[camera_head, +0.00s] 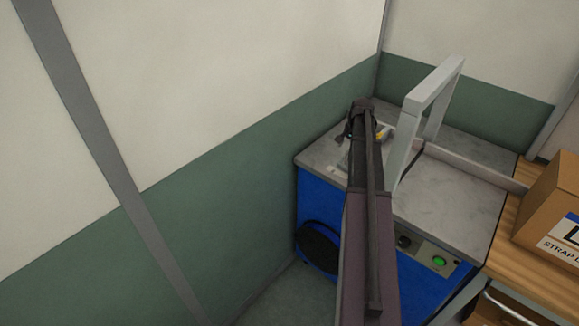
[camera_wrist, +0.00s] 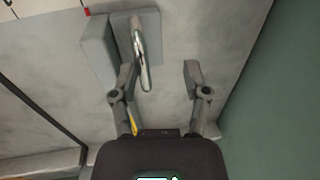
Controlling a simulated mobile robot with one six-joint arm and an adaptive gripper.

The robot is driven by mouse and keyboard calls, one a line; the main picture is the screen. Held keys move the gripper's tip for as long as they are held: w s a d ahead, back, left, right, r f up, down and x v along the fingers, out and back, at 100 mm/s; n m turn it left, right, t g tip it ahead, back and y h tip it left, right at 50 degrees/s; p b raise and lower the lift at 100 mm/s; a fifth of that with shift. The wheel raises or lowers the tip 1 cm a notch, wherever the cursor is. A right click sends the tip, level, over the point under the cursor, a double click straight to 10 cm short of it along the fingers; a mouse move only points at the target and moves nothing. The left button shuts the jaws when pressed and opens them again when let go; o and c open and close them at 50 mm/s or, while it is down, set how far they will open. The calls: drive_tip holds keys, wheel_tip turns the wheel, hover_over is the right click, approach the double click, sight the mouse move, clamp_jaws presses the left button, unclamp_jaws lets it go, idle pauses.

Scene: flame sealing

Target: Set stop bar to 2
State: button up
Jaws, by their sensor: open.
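In the wrist view, a grey block with a plate (camera_wrist: 97,52) lies on the machine's grey top; it appears to be the stop bar. A shiny metal loop handle (camera_wrist: 145,62) stands on its plate. My gripper (camera_wrist: 162,70) is open, one finger on each side of the handle. The left finger is close beside the handle; I cannot tell if they touch. The right finger is well apart from it. A white scale strip (camera_wrist: 62,12) with a red mark shows at the upper left; its numbers are not readable. In the head view my arm hides most of this area.
The blue strapping machine (camera_head: 325,205) has a grey arch (camera_head: 432,88) over its top and a control panel with a green button (camera_head: 439,261). A wall (camera_head: 230,190) is close on the left. A cardboard box (camera_head: 550,195) sits on a wooden table (camera_head: 535,275) at right.

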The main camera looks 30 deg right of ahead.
drive_tip(key=shift+s+r+p, duration=1)
drive_tip(key=shift+r+p, duration=5.95)
drive_tip(key=s+a+f+n+b, duration=0.1)
drive_tip(key=a+f+n+b, duration=0.1)
drive_tip(key=a, duration=0.7)
drive_tip(key=s+a+f+n+b, duration=0.1)
drive_tip(key=a+f+n+b, duration=0.2)
drive_tip(key=a, duration=0.7)
drive_tip(key=s+a+f+n+g+b, duration=0.1)
drive_tip(key=a+f+n+b, duration=0.2)
drive_tip(key=a, duration=0.7)
drive_tip(key=shift+s+a+f, duration=0.15)
drive_tip(key=shift+s+f, duration=0.1)
drive_tip(key=shift+s, duration=0.05)
drive_tip(key=s+a+n, duration=0.2)
drive_tip(key=s+a, duration=0.2)
drive_tip(key=a, duration=0.3)
drive_tip(key=s+a+n+g, duration=0.1)
drive_tip(key=s+a+n, duration=0.2)
drive_tip(key=s+a, duration=0.2)
drive_tip(key=a, duration=0.3)
drive_tip(key=shift+s+n+h, duration=0.25)
drive_tip(key=shift+n+h, duration=0.05)
drive_tip(key=shift+h, duration=0.1)
drive_tip(key=shift+d, duration=0.2)
